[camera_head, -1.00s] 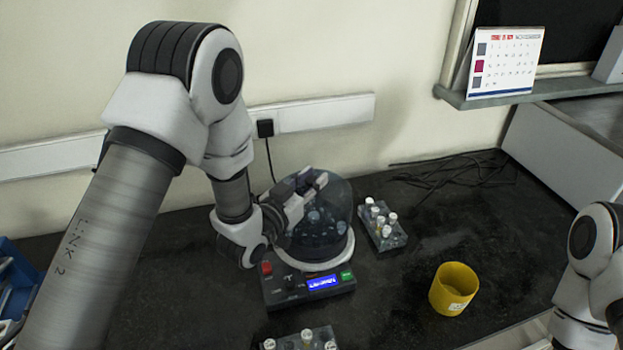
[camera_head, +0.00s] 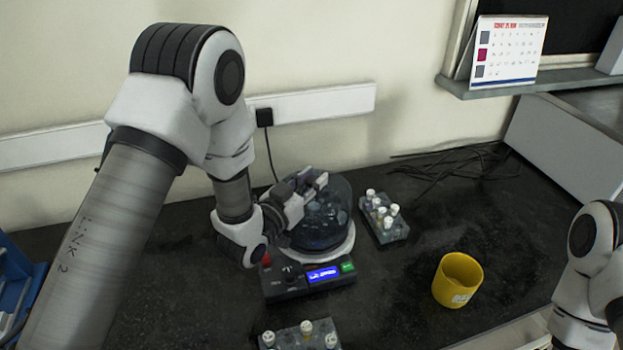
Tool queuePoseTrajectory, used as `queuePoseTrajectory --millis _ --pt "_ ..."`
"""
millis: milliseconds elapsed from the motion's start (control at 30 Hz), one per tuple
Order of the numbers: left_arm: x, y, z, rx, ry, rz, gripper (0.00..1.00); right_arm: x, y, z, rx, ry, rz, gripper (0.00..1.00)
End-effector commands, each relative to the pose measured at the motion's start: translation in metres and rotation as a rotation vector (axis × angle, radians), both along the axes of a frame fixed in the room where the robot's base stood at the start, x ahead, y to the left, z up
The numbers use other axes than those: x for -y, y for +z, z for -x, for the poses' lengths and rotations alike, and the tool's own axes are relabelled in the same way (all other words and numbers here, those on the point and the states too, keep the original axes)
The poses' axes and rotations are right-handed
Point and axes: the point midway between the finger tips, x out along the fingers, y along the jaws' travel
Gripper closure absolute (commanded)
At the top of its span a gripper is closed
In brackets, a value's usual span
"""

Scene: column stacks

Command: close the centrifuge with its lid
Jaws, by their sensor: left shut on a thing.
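The centrifuge (camera_head: 286,286) stands on the dark bench, with a red button, a green button and a lit blue display on its front. Its clear, dark-tinted domed lid (camera_head: 335,213) sits over the round white-rimmed top. My left gripper (camera_head: 316,182) is at the top of the lid, shut on it, and the fingers hide the part they hold. Whether the lid's edge touches the rim all the way round cannot be told. Of my right arm only links show at the right edge; its gripper is out of view.
A tube rack (camera_head: 385,228) with several capped tubes stands close to the right of the centrifuge, and another rack (camera_head: 290,342) stands in front. A yellow cup (camera_head: 457,280) stands farther right. Black cables (camera_head: 465,165) lie at the back. A blue rack (camera_head: 15,285) is at far left.

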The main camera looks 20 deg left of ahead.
Motion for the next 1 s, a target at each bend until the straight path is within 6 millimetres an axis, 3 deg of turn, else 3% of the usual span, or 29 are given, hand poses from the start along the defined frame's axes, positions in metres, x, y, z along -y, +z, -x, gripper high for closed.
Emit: queuePoseTrajectory --millis 900,933,1000 --pt "0.000 -0.029 0.000 0.001 0.000 0.000 1.00 0.000 -0.025 0.000 0.000 0.000 0.000 0.60" --pt "0.000 -0.027 0.000 0.001 0.000 0.000 0.61 0.000 -0.023 0.000 0.000 0.000 0.000 0.60" --pt "0.000 -0.027 0.000 0.001 0.000 0.000 0.42 0.000 -0.023 0.000 0.000 0.000 0.000 0.60"
